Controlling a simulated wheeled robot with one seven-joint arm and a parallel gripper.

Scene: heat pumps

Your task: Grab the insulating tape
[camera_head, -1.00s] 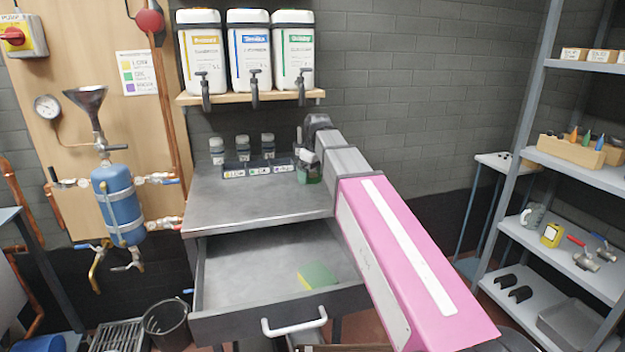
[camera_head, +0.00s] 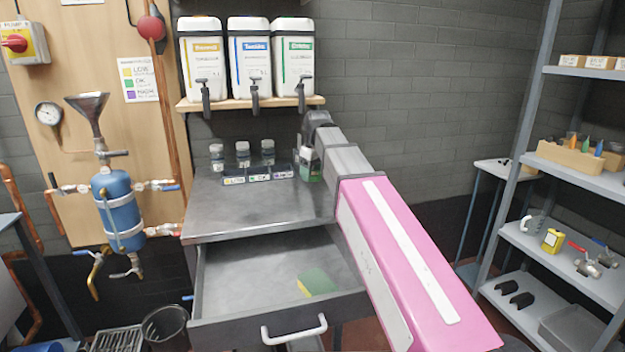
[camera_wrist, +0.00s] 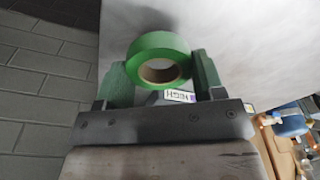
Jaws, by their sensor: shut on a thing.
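The insulating tape is a green roll (camera_wrist: 158,60) with a brown core, seen in the wrist view between the two fingers of my gripper (camera_wrist: 160,72). The fingers are closed on it from both sides. A grey surface lies behind the roll, and a small label reading HIGH shows just below it. In the head view my gripper (camera_head: 310,165) is at the right end of the worktop (camera_head: 245,205), beside the labelled rack. Green shows there, but the roll is too small and partly covered to make out clearly.
A rack (camera_head: 258,174) with several small bottles stands at the worktop's back. The drawer (camera_head: 240,285) below is open, with a green and yellow sponge (camera_head: 317,282) inside. Three white canisters (camera_head: 248,60) stand on a shelf above. A grey shelf unit (camera_head: 570,175) is at right.

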